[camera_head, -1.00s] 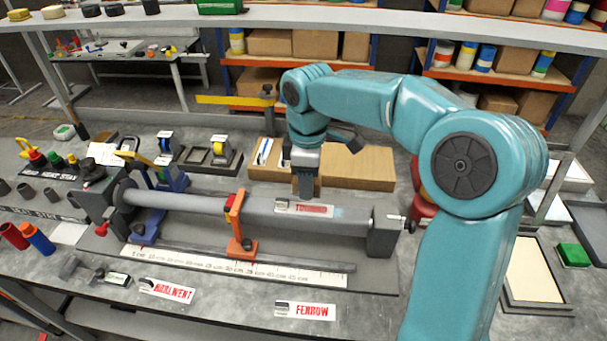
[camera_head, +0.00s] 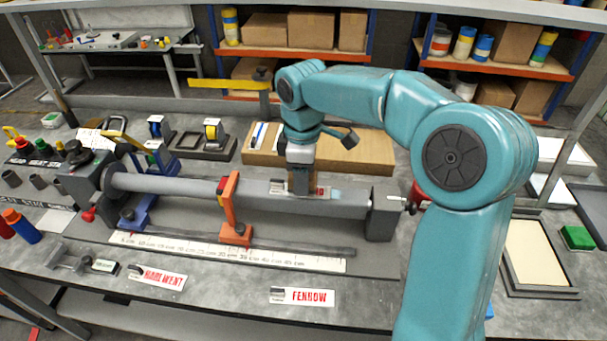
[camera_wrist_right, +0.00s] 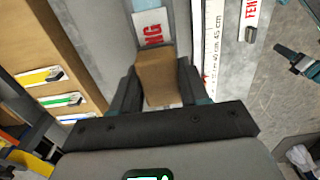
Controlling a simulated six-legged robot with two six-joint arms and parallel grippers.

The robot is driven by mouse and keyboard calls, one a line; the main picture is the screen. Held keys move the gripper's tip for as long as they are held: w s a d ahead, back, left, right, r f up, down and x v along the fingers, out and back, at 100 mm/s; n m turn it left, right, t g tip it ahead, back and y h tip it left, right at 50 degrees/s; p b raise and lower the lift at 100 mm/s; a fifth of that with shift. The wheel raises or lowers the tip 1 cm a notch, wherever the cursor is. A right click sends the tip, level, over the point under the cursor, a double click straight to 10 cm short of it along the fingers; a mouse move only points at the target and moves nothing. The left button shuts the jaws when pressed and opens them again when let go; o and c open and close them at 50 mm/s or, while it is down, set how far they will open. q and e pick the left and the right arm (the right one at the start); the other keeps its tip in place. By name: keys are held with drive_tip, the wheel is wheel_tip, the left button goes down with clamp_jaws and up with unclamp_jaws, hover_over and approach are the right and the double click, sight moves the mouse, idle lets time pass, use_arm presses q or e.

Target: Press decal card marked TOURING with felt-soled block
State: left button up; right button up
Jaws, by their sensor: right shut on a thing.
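My right gripper (camera_head: 301,175) is shut on a tan, wood-coloured block (camera_wrist_right: 158,80), seen between its two fingers in the right wrist view. The block is over the grey frame tube (camera_head: 262,192) on the bench. The TOURING decal card (camera_head: 324,192) lies on this tube, mostly hidden by the gripper and block in the head view. In the right wrist view the card (camera_wrist_right: 150,27) shows only red "NG" letters beyond the block. The block's sole is hidden, so I cannot tell whether it touches the card. My left gripper is not in view.
An orange clamp (camera_head: 233,210) stands left of the gripper along the tube. A white ruler (camera_head: 225,253), a FENROW card (camera_head: 303,296) and a HARLWENT card (camera_head: 158,277) lie in front. A cardboard tray (camera_head: 350,152) is behind the tube.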

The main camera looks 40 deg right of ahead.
drive_tip(key=shift+d+f, duration=0.1)
drive_tip(key=shift+f, duration=0.05)
drive_tip(key=shift+f+b, duration=0.45)
drive_tip(key=shift+f, duration=0.05)
idle(0.3)
